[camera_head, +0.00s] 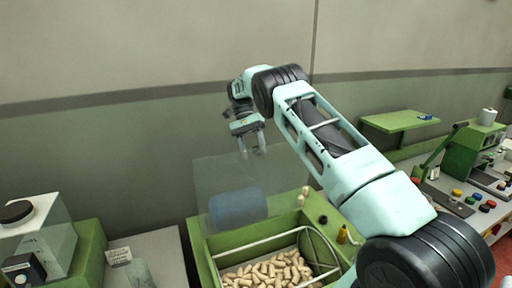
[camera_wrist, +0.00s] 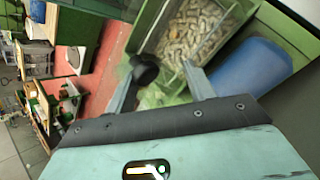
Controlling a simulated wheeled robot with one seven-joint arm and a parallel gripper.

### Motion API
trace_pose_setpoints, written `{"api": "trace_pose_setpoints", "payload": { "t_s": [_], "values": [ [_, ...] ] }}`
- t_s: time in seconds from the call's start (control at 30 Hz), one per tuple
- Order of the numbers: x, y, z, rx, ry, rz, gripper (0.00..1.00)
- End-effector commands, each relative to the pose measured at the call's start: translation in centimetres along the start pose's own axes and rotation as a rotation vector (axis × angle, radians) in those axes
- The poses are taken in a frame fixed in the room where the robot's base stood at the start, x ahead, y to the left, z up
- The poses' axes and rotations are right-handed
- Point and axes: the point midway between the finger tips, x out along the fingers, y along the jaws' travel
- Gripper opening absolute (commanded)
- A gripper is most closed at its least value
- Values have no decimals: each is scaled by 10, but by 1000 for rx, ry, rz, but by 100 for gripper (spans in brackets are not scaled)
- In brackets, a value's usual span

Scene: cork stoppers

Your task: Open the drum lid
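The green-framed drum (camera_head: 201,257) holds a wire cage of pale corks (camera_head: 268,273); the corks also show in the wrist view (camera_wrist: 193,32). A clear panel (camera_head: 215,180), apparently the lid, stands raised at the drum's back, with a blue cylinder (camera_head: 238,208) showing through or beside it. The cylinder is at the right in the wrist view (camera_wrist: 250,75). My gripper (camera_head: 252,153) is at the panel's upper edge, fingers pointing down and apart. In the wrist view the fingers (camera_wrist: 162,78) are spread with nothing clearly clamped. Whether they touch the panel cannot be told.
A black knob (camera_wrist: 145,70) shows near one finger in the wrist view; its mount is unclear. A clear-sided machine (camera_head: 45,240) is at left, a green press (camera_head: 470,150) at right. The wall is close behind.

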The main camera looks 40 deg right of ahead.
Motion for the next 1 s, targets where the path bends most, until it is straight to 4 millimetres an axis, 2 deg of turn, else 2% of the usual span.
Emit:
{"api": "trace_pose_setpoints", "payload": {
  "t_s": [0.03, 1.0],
  "values": [
    [4, -2, 0, -3, -9, 5, 50],
    [-1, 4, -1, 6, -1, 3, 50]
  ]
}}
